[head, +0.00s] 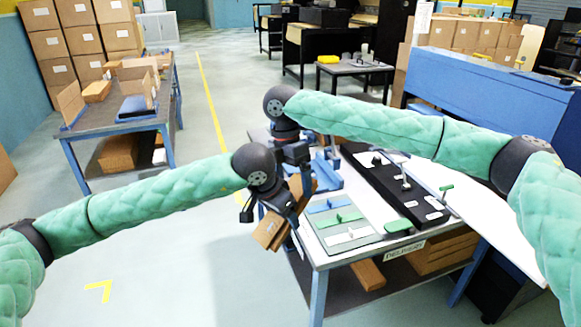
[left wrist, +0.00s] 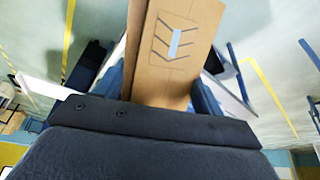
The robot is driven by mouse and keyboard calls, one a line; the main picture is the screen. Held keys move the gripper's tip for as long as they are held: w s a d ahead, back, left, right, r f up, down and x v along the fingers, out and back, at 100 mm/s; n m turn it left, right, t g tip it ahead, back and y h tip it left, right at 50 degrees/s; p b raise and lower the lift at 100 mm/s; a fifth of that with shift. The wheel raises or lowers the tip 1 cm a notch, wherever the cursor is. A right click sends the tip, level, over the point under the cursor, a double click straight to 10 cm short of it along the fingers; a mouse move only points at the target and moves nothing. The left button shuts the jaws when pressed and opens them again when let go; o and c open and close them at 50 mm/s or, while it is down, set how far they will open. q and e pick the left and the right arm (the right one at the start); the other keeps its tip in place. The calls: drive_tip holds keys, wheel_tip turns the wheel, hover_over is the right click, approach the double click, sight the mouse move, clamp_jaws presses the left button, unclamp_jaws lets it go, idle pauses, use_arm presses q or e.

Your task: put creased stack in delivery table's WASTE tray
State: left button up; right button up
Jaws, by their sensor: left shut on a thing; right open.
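My left gripper (head: 287,203) is shut on the creased stack (head: 270,230), a brown cardboard bundle held tilted in the air at the near left corner of the delivery table (head: 322,256). In the left wrist view the stack (left wrist: 175,45) shows printed dark chevrons and a pale blue strip. My right gripper (head: 293,152) is open, just beyond the left one and partly hidden by it. On the table lie a blue, a green and a grey flat piece (head: 352,240). I cannot read any WASTE label, so I cannot tell which tray it is.
A long black fixture (head: 395,185) with pale parts lies along the table, with a green-handled piece (head: 399,226) near its front edge. Cardboard sits on the lower shelf (head: 440,252). Another table with boxes (head: 130,105) stands at the left. The floor between is clear.

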drive_tip(key=shift+d+f, duration=0.1)
drive_tip(key=shift+f, duration=0.3)
drive_tip(key=c, duration=1.2)
use_arm(q)
drive_tip(key=o, duration=1.8)
